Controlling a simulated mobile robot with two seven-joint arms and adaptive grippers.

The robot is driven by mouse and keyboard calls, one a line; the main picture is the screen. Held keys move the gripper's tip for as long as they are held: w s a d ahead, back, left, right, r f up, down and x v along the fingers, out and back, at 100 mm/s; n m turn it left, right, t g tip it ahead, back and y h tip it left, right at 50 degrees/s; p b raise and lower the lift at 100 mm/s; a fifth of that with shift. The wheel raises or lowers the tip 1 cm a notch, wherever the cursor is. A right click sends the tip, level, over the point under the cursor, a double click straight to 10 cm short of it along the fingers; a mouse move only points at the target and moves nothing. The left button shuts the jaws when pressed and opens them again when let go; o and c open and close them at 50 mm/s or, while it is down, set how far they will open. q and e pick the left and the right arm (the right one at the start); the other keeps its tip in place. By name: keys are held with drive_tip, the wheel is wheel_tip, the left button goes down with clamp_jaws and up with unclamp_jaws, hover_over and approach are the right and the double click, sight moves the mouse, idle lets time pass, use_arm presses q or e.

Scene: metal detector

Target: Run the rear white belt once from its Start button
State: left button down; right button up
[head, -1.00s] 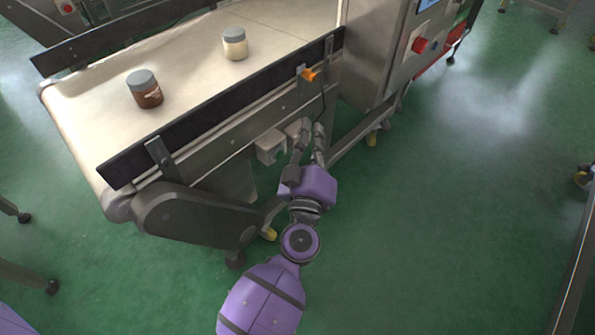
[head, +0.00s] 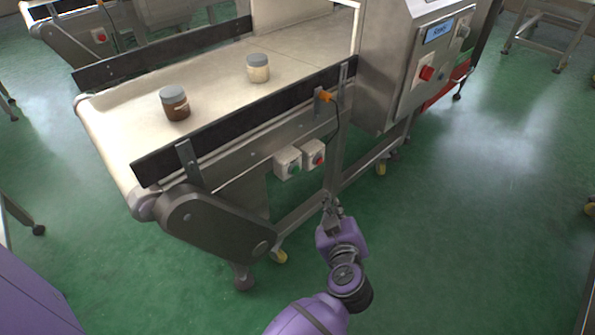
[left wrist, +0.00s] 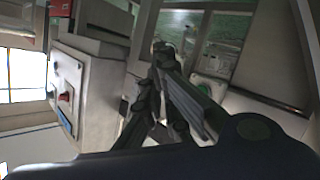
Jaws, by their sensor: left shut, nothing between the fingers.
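A white belt (head: 125,125) carries a brown jar (head: 174,104) and a cream jar (head: 257,68), both upright with grey lids. Below its near side rail are two small pale boxes. The left box has a green button (head: 294,169), and the right box has a red button (head: 318,159). My left gripper (head: 329,202) is shut and empty, below and to the right of the boxes and apart from them. In the left wrist view its dark fingers (left wrist: 160,80) are together, with a green button (left wrist: 203,88) beyond them. My right gripper is not in view.
A steel control cabinet (head: 385,70) with a red knob and a blue screen stands right of the belt. An orange-tipped sensor (head: 327,97) with a cable hangs above the boxes. Another machine (head: 95,45) is at the back left.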

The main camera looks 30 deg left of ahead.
sight(295, 170)
use_arm(q)
drive_tip(key=shift+a, duration=0.1)
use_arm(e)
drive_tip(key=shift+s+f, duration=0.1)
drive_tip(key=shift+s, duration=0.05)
use_arm(q)
drive_tip(key=w+a+b, duration=0.1)
drive_tip(key=w+a, duration=0.2)
drive_tip(key=a, duration=0.5)
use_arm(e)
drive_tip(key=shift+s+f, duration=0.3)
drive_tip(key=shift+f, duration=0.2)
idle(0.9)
use_arm(q)
drive_tip(key=shift+w+a+p, duration=0.15)
drive_tip(key=shift+a+p, duration=0.25)
drive_tip(key=shift+p, duration=0.3)
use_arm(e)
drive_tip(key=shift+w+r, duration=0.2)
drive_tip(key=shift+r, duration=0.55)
